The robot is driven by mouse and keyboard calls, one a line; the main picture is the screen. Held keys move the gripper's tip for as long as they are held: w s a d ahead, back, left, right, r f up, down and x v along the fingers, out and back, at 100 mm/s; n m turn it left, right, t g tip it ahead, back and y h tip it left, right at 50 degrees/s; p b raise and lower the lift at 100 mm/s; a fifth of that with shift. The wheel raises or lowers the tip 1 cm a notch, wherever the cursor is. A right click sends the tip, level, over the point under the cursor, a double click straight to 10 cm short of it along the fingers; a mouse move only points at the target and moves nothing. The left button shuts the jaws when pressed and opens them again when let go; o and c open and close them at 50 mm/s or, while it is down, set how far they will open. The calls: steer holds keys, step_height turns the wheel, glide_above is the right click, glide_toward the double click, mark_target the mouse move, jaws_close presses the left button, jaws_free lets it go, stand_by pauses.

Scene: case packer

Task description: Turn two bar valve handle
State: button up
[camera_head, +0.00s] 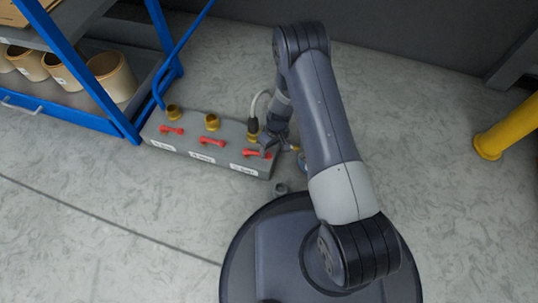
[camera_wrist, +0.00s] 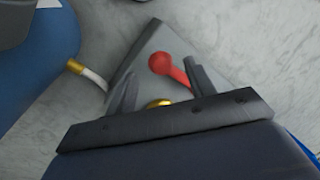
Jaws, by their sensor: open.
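A grey valve block (camera_head: 228,170) lies on the floor with three red handles along its top. The left handle (camera_head: 172,130), the middle handle (camera_head: 212,142) and the right handle (camera_head: 256,153) each have a brass fitting behind and a white label in front. The label text is too small to read surely. My gripper (camera_head: 270,143) is at the right handle, partly hiding the block's right end. In the wrist view my gripper is open, with a red handle (camera_wrist: 167,66) between its fingers, close to the right finger; contact is unclear. A brass fitting (camera_wrist: 158,103) shows below.
A blue shelf rack (camera_head: 125,118) with tan pots (camera_head: 112,76) stands left of the block. A yellow post (camera_head: 505,130) stands far right.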

mark_target(269, 154)
steer(key=shift+s+a+f+b, duration=0.1)
steer(key=shift+a+f+b, duration=0.1)
steer(key=shift+f, duration=0.6)
steer(key=shift+s+a+f+b, duration=0.1)
steer(key=shift+f+b, duration=0.1)
steer(key=shift+f, duration=0.55)
jaws_close()
